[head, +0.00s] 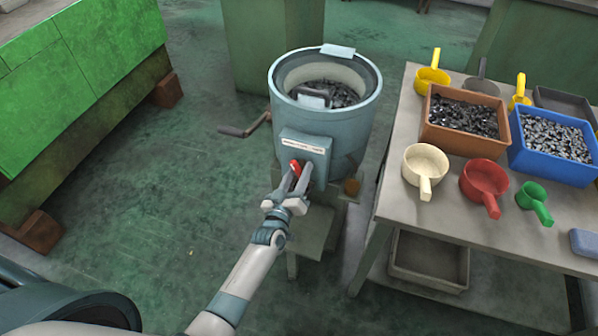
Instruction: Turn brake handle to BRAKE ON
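The brake handle (295,168) is a small red piece on the front of a grey-blue box (318,152) with a white label strip, whose lettering is too small to read. The box is fixed to the side of a round grey-blue drum (346,118). My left gripper (298,174) is at the handle, one finger on either side of the red part. The fingers partly hide the handle, so its full angle is unclear. I cannot tell whether they squeeze it or stand open around it. My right gripper is not in view.
The drum holds dark metal pieces, and a crank (245,128) sticks out on its left. At right a table (392,205) carries an orange bin (432,135), a blue bin (545,168) and several scoops. A green machine (90,50) stands at left. The floor between is clear.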

